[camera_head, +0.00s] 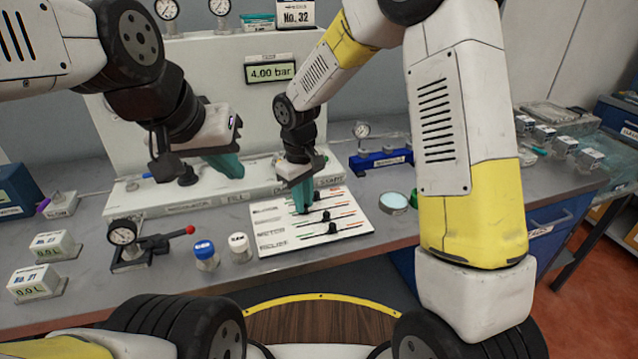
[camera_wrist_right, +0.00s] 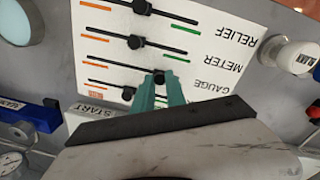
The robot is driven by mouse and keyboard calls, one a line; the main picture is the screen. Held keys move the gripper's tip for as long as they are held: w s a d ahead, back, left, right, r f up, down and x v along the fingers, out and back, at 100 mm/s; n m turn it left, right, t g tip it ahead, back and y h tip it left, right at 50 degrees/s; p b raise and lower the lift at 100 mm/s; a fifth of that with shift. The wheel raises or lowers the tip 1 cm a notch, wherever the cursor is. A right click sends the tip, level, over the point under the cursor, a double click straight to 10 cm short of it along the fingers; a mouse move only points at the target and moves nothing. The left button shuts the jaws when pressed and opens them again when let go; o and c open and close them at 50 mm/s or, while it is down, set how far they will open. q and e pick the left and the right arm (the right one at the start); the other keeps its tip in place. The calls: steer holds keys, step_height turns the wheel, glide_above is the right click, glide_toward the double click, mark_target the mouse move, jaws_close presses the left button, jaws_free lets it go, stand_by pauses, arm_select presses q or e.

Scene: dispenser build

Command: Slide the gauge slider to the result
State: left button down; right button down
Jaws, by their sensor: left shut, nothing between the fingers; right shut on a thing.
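The slider panel (camera_head: 350,240) is a white plate with several slotted rows, each with a dark knob. In the right wrist view it appears upside down, with rows labelled RELIEF, METER and GAUGE (camera_wrist_right: 211,83). My right gripper (camera_head: 303,208) points down with its teal fingers shut on the gauge slider, which is mostly hidden between the fingertips; the right wrist view shows a dark bit of the slider (camera_wrist_right: 158,76). It sits left of the other knobs in the head view. My left gripper (camera_head: 230,168) is shut and empty above the bench. A display (camera_head: 269,72) reads 4.00 bar.
A blue-capped jar (camera_head: 206,255) and a white-capped jar (camera_head: 240,247) stand left of the panel. A gauge with a red-tipped lever (camera_head: 150,243) is further left. A round teal-topped dish (camera_head: 394,202) and a blue stand (camera_head: 381,161) lie to the right.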

steer(key=shift+s+a, duration=0.2)
steer(key=shift+a, duration=0.4)
steer(key=shift+s+a, duration=0.15)
steer(key=shift+a, duration=0.4)
steer(key=c, duration=1.3)
jaws_free()
steer(key=shift+a, duration=0.1)
steer(key=shift+c, duration=0.2)
steer(key=shift+r, duration=0.1)
step_height(320, 180, up, 8)
steer(key=shift+f, duration=0.2)
steer(key=shift+s, duration=0.1)
